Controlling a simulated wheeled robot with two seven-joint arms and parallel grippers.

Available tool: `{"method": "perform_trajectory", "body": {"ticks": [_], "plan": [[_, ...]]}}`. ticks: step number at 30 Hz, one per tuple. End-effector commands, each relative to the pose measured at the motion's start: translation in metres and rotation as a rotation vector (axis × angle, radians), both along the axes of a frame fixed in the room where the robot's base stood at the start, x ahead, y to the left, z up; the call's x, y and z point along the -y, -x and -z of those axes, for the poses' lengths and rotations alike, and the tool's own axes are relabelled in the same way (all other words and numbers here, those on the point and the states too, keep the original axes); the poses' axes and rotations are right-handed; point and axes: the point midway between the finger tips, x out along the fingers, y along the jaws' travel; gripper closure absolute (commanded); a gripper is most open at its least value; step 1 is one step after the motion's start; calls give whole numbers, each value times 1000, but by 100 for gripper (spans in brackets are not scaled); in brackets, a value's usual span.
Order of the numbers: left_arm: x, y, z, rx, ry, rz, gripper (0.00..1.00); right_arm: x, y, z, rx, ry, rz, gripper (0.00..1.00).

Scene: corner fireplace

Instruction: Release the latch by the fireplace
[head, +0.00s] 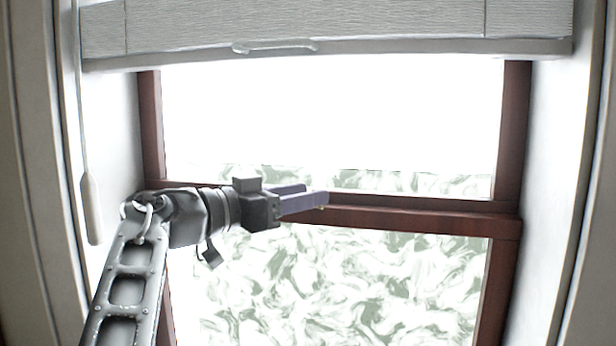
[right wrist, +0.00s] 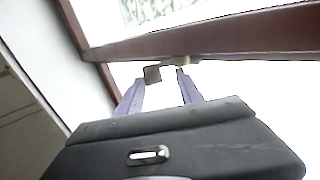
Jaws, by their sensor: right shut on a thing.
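The latch (right wrist: 153,73) shows in the right wrist view as a small greyish-brown piece at the edge of the window's dark red-brown rail (right wrist: 220,38). My right gripper (right wrist: 161,80) has its two purple fingers around it, shut on it. In the head view, my right gripper (head: 322,199) points right, its fingers in front of the window's middle rail (head: 420,219). The latch cannot be made out there. My left gripper is not in view.
A pale blind (head: 300,22) with a handle (head: 275,46) hangs over the window's top. A cord with a pull (head: 92,208) hangs at the left. White reveals (head: 562,160) flank the window. The area right of the gripper is clear. No fireplace shows.

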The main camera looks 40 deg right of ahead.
Motion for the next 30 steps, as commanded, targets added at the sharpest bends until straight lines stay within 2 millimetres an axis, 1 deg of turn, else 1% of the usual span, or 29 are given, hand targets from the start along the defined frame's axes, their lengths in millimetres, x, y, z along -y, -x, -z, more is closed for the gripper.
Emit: {"method": "perform_trajectory", "body": {"ticks": [1,6,11,22,23,30], "plan": [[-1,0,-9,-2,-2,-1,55,-1,-2,-4,-2,3,30,97],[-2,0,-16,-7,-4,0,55,-4,-4,-2,-1,2,103,97],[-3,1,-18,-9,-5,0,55,-5,-5,0,-1,0,135,97],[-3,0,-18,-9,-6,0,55,-5,-5,1,0,0,139,97],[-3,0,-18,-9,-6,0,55,-5,-5,0,0,0,139,56],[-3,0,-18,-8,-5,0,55,-5,-5,0,0,0,140,36]]}}
